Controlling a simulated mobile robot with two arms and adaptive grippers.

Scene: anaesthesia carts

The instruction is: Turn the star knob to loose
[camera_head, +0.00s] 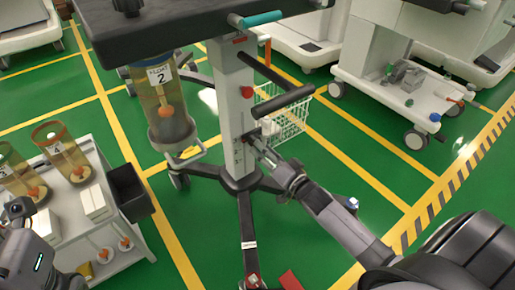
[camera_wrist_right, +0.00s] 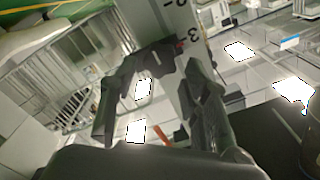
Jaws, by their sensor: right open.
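A white column (camera_head: 232,113) with a number scale stands in the middle of the head view. A red round knob (camera_head: 247,92) is on its right side; I cannot make out a star shape. My right gripper (camera_head: 255,142) is lower, close to the column near its scale. In the right wrist view the open fingers (camera_wrist_right: 168,85) straddle part of the view before the column (camera_wrist_right: 180,22), with the marks 2 and 3 above. A small red part (camera_wrist_right: 180,44) shows by the 3. My left gripper is not in view.
A canister marked 2 (camera_head: 160,76) hangs left of the column under a dark top (camera_head: 170,25). Dark handles (camera_head: 284,97) and a wire basket (camera_head: 290,115) are at the right. A white cart (camera_head: 125,258) with canisters stands lower left.

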